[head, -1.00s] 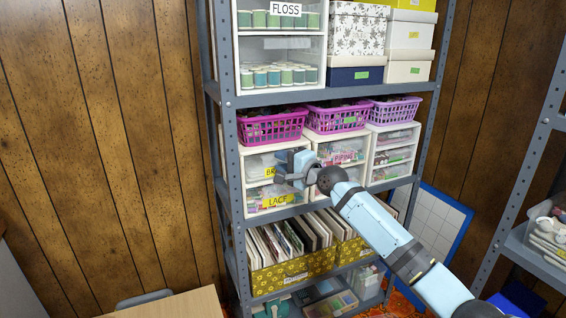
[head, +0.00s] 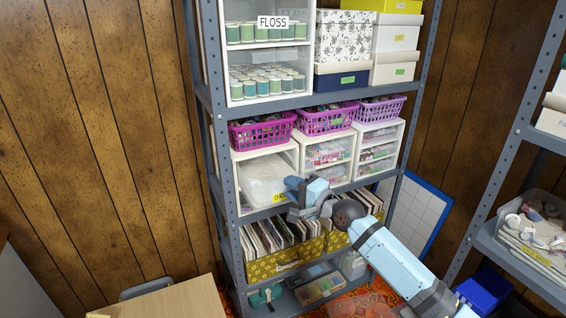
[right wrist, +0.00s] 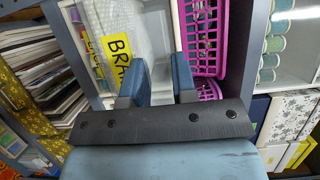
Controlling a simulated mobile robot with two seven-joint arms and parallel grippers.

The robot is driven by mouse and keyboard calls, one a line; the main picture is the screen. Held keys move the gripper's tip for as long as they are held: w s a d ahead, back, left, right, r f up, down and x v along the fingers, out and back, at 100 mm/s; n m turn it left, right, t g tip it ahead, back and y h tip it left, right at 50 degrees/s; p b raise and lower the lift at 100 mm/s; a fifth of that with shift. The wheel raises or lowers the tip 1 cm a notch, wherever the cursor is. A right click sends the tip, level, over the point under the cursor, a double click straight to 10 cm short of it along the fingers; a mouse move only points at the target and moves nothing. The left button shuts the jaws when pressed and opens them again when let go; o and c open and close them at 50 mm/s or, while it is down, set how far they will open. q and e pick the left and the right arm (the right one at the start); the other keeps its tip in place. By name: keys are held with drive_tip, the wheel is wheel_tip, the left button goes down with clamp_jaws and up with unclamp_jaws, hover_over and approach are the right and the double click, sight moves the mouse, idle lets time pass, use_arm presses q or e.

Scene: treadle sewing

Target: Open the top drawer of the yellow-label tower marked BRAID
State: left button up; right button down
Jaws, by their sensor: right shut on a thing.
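The left tower (head: 240,153) stands on the middle shelf of the rack. Its top drawer (head: 262,177) is pulled well out toward me, a translucent drawer with pale contents. The yellow label, reading BRA with the rest hidden, shows on the drawer front in the right wrist view (right wrist: 118,57). My right gripper (head: 291,190) is at the drawer's front, shut on its handle. The tower's lower drawer is mostly hidden beneath the open one. My left gripper is not in view.
A magenta basket (head: 262,132) sits on top of the tower. Two more drawer towers (head: 327,150) stand to its right. Yellow boxes of upright cards (head: 272,264) fill the shelf below. A wooden table (head: 170,302) is at lower left.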

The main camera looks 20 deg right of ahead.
drive_tip(key=s, duration=0.1)
drive_tip(key=s+p, duration=0.1)
drive_tip(key=s, duration=0.2)
drive_tip(key=shift+d+f+p, duration=0.1)
drive_tip(key=shift+d+p, duration=0.25)
drive_tip(key=shift+p, duration=0.05)
drive_tip(key=shift+s+d+f, duration=0.1)
drive_tip(key=shift+s+f, duration=0.05)
drive_tip(key=shift+s, duration=0.25)
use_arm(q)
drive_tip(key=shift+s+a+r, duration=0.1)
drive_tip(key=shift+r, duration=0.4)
use_arm(e)
drive_tip(key=c, duration=1)
unclamp_jaws()
drive_tip(key=shift+w, duration=0.1)
